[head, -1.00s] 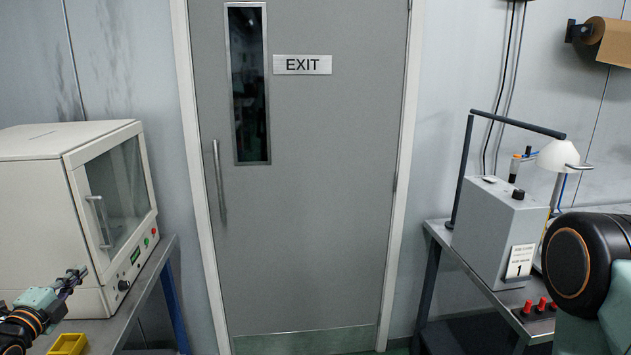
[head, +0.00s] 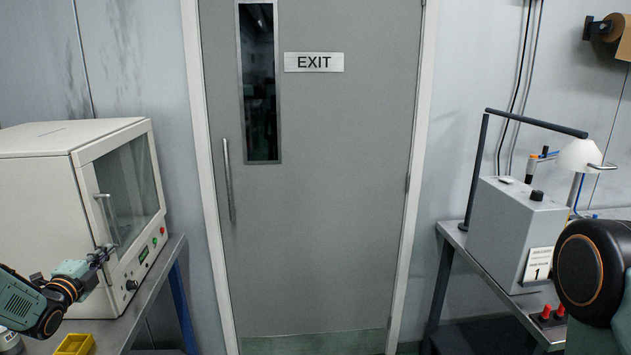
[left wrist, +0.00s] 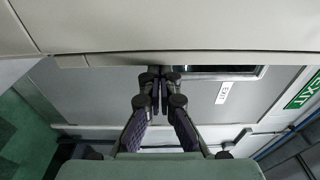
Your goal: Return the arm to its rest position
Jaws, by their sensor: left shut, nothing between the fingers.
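My left gripper (head: 106,253) is shut and empty. In the head view it is at the lower left, in front of the white cabinet's front face, its tips near the lower end of the door handle. I cannot tell whether it touches the cabinet. The left wrist view shows its two dark fingers (left wrist: 160,73) together at the tips, close to a pale panel edge across the top. My left arm (head: 35,305) comes in from the left edge. At the right edge, part of my right arm (head: 590,270) shows; its gripper is out of view.
The white cabinet (head: 40,185) stands on a left metal bench, with a yellow bin (head: 74,345) near its front. A grey exit door (head: 330,200) is ahead. A right bench holds a grey box (head: 510,230), a lamp (head: 580,155) and red buttons (head: 547,312).

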